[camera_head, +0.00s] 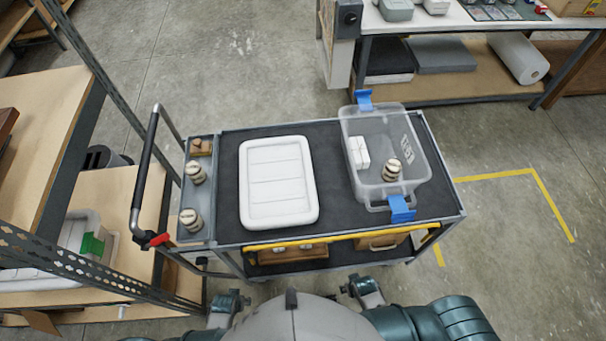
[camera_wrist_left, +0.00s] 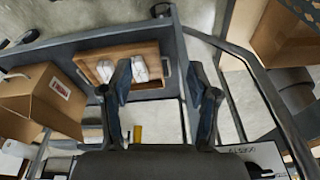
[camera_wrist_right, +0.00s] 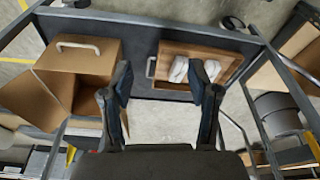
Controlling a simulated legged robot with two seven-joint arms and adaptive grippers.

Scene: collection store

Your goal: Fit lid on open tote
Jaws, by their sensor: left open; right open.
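The white rectangular lid (camera_head: 277,182) lies flat on the cart's dark top, left of the tote. The clear open tote (camera_head: 428,165) stands on the right part of the cart top. It has blue latches at its far end (camera_head: 364,99) and near end (camera_head: 402,209), and holds a white block (camera_head: 358,153) and a beige banded object (camera_head: 391,170). My left gripper (camera_wrist_left: 162,80) is open and empty in the left wrist view. My right gripper (camera_wrist_right: 162,80) is open and empty in the right wrist view. Both face the cart's lower level, apart from lid and tote.
The cart (camera_head: 232,231) has a yellow strip along its near edge and a black handle (camera_head: 146,170) at left. A narrow side tray (camera_head: 196,228) holds small objects. Below are a wooden tray (camera_wrist_right: 190,83) and a cardboard box (camera_wrist_right: 75,82). Shelving stands left; a bench stands behind.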

